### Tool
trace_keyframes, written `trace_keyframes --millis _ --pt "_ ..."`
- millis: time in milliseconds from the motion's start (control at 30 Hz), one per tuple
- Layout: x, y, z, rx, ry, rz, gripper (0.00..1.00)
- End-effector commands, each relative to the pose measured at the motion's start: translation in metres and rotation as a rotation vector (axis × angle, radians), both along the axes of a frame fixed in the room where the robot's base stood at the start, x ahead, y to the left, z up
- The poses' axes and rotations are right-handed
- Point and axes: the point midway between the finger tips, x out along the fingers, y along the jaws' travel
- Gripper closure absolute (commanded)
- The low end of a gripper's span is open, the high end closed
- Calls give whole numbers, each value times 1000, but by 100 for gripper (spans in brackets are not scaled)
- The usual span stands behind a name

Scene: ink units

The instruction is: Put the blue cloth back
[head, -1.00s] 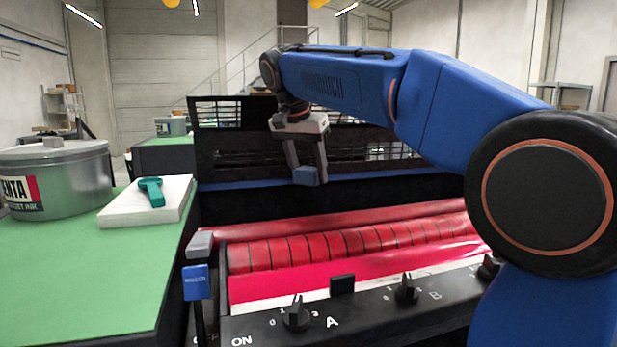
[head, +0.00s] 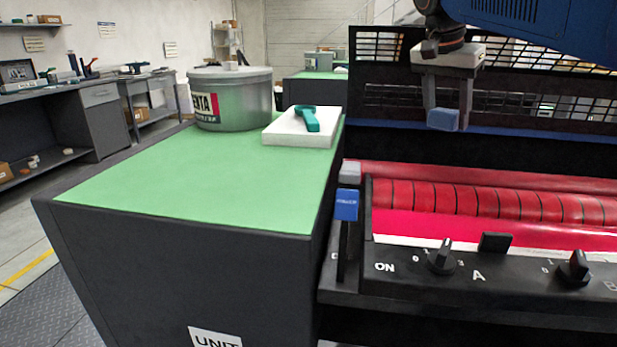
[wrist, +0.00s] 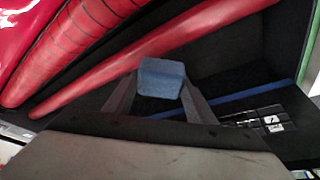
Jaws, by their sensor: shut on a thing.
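The blue cloth (head: 443,120) looks like a small folded block. My gripper (head: 446,108) is shut on it and holds it in the air above the press's red rollers, in front of the black grille. In the wrist view the cloth (wrist: 160,78) sits between the two fingers of my gripper (wrist: 158,92), with the red rollers beyond it. The cloth touches neither the rollers nor the table.
A green-topped cabinet (head: 190,190) stands left of the press. It carries a grey ink tin (head: 240,100) and a white pad (head: 285,130) with a teal tool (head: 307,118). The cabinet's front top is clear. Red rollers (head: 490,203) and a knob panel (head: 500,262) lie right.

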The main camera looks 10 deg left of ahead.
Motion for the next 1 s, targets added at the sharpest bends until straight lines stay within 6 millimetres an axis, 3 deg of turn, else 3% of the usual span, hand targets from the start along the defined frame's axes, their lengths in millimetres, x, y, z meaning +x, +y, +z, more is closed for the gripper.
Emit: trace_keyframes --millis 100,500,1000 --pt "-14 37 7 1 1 73 71" --pt "-74 142 26 1 4 299 71" --pt "-175 245 49 1 10 577 71"
